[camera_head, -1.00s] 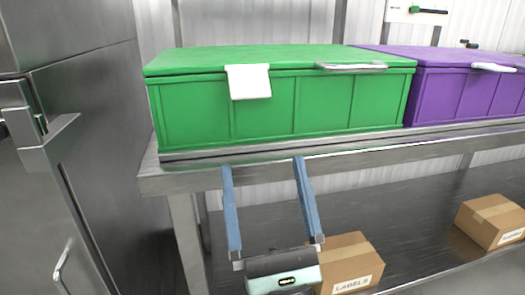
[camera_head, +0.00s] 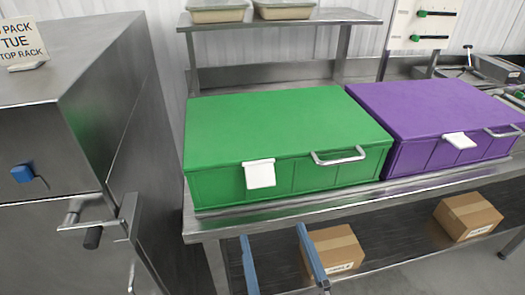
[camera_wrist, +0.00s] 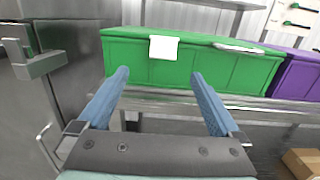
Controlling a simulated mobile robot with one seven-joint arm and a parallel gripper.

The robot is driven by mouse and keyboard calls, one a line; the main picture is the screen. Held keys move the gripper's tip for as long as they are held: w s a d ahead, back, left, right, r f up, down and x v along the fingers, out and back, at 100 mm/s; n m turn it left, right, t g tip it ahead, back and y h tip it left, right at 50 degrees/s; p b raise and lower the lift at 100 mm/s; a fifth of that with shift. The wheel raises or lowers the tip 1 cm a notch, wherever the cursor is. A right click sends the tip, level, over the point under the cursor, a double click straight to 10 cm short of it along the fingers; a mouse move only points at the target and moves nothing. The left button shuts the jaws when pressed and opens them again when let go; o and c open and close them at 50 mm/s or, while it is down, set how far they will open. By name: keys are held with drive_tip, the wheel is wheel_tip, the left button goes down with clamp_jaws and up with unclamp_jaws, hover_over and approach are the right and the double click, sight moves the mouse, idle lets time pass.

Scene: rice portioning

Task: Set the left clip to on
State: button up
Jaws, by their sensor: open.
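A green lidded box (camera_head: 285,130) stands on the steel table. Its white clip (camera_head: 260,173) hangs down over the front face from the lid edge, left of a metal handle (camera_head: 339,156); it also shows in the wrist view (camera_wrist: 163,47). The purple lidded box (camera_head: 440,110) to the right has a similar white clip (camera_head: 460,141) that sticks outward from its front. My gripper (camera_head: 273,233) has two blue fingers, spread apart and empty. It is below and in front of the table edge, apart from the green box's clip. In the wrist view my gripper (camera_wrist: 160,73) points toward the green box.
A steel cabinet (camera_head: 120,110) with protruding handles stands close on the left. Cardboard boxes (camera_head: 333,250) (camera_head: 468,216) sit on the lower shelf. The table's front edge (camera_head: 330,208) lies between my gripper and the boxes. A white board with green knobs (camera_head: 405,25) is behind.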

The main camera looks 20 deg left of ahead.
sight(261, 183)
drive_tip(key=shift+h, duration=0.4)
drive_tip(key=p+x, duration=0.2)
drive_tip(key=x, duration=1)
drive_tip(key=shift+w, duration=0.1)
